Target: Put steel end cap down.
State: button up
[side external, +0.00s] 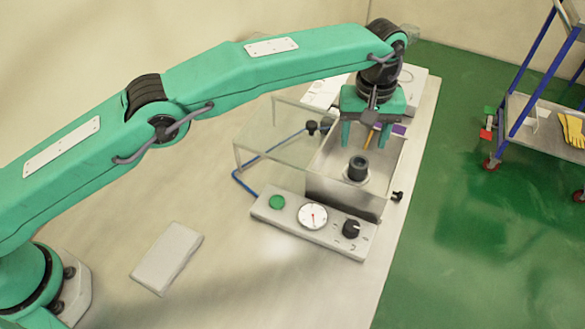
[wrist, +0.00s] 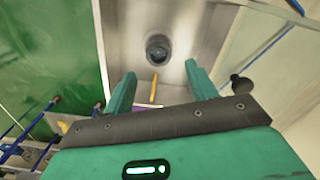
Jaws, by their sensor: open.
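A dark grey, hollow-topped cylinder (side external: 358,166), which looks like the steel end cap, stands upright on a pale round seat inside the open steel box (side external: 335,189). In the wrist view the cylinder (wrist: 158,47) shows as a dark round shape on the box floor, ahead of my fingertips. My gripper (side external: 365,143) is above the box, behind and higher than the cylinder. Its two fingers are spread with nothing held between them, as the wrist view of my gripper (wrist: 160,72) also shows. The cylinder appears apart from both fingers.
A clear raised lid (side external: 275,138) stands left of the box. In front is a control panel (side external: 313,222) with gauge, green button and knob. A yellow stick-like thing (wrist: 154,88) lies beyond the cylinder. The table's left front is mostly clear, with a flat pale block (side external: 167,258).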

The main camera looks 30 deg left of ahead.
jog(key=a+r+m+t, duration=0.1)
jog(key=a+r+t, duration=0.1)
jog(key=a+r, duration=1.5)
jog(key=s+a+r+m+t, duration=0.15)
jog(key=s+a+r, duration=0.25)
jog(key=s+a, duration=0.75)
jog(key=s+a+f+m+t, duration=0.1)
jog(key=s+a+f, duration=0.3)
jog(key=s, duration=0.5)
jog(key=s+a+f+m+t, duration=0.1)
jog(key=s+a+f, duration=0.2)
jog(key=s+a, duration=0.5)
jog(key=shift+s+a+f, duration=0.35)
jog(key=shift+a+f, duration=0.05)
jog(key=shift+a, duration=0.2)
